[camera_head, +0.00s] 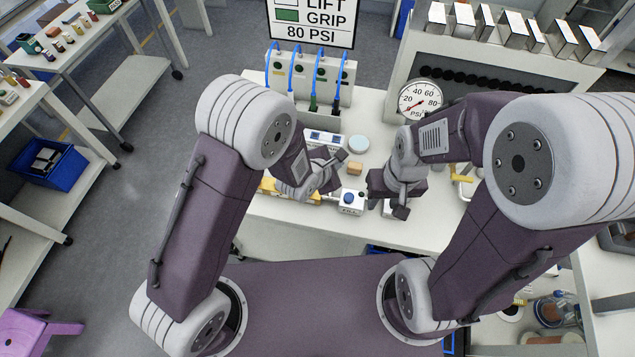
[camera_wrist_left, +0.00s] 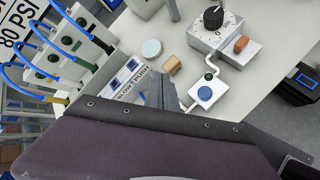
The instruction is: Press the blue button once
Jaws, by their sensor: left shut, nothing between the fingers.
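The blue button (camera_head: 349,198) sits on top of a small white box (camera_head: 352,208) near the front edge of the white bench. In the left wrist view the blue button (camera_wrist_left: 204,93) shows whole and uncovered on its box, with nothing touching its top. My left gripper (camera_head: 336,168) is shut and empty, behind and to the left of the button in the head view. Its grey fingers (camera_wrist_left: 168,94) show to the left of the button in the wrist view, apart from it. My right gripper (camera_head: 388,208) is to the right of the button; its finger opening is unclear.
A dial box (camera_wrist_left: 216,32) with an orange-brown switch is farther back. A small tan block (camera_head: 354,168) and a pale round disc (camera_head: 358,144) lie behind. A pressure gauge (camera_head: 420,99) stands at the back.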

